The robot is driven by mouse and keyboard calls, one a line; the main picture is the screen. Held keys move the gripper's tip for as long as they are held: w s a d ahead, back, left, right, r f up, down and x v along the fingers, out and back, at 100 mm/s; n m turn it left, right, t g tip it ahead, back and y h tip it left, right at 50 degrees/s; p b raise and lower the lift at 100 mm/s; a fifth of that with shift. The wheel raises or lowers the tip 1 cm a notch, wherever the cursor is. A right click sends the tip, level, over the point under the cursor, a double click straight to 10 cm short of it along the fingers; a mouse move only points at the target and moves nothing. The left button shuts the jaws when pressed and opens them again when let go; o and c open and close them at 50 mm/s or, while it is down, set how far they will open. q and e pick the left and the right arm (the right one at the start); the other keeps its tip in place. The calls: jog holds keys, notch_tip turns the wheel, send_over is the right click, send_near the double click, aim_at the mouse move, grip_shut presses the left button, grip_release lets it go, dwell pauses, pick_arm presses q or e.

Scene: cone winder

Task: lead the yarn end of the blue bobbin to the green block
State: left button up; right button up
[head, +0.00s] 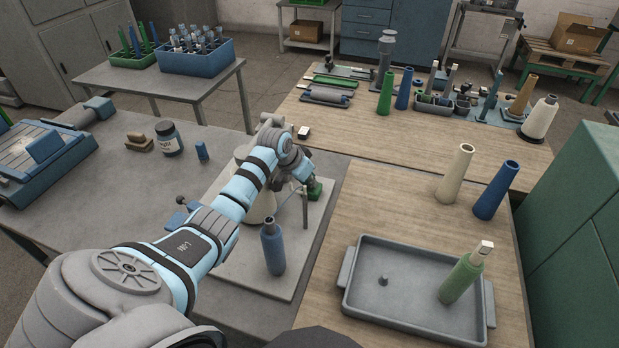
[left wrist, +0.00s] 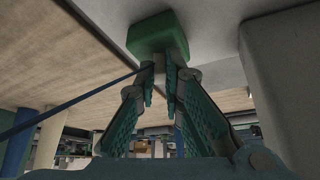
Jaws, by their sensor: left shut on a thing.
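The blue bobbin (head: 272,248) stands upright on a pale grey board. The green block (head: 315,189) sits near the far right edge of that board, partly covered by my left gripper (head: 306,180). In the left wrist view, the green block (left wrist: 158,34) is just beyond the fingertips of my left gripper (left wrist: 162,82). These are closed on the yarn end (left wrist: 160,63), which shows as a small pale piece between them. The blue yarn (left wrist: 75,101) runs taut from the left to the fingertips. Whether the yarn end touches the block is unclear. My right gripper is out of view.
A thin post (head: 305,208) stands between the bobbin and block. A cream cone (head: 262,204) is partly behind my left arm. To the right are a grey tray (head: 400,318) holding a green bobbin (head: 461,277), a cream tube (head: 455,172) and a blue tube (head: 496,190).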

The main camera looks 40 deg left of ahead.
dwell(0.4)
pick_arm(q)
jog(key=shift+p, duration=0.3)
jog(key=shift+f, duration=0.1)
jog(key=o, duration=0.8)
jog(key=o, duration=0.5)
jog(key=shift+c, duration=0.2)
notch_tip(320, 180, up, 7)
jog(key=p, duration=0.8)
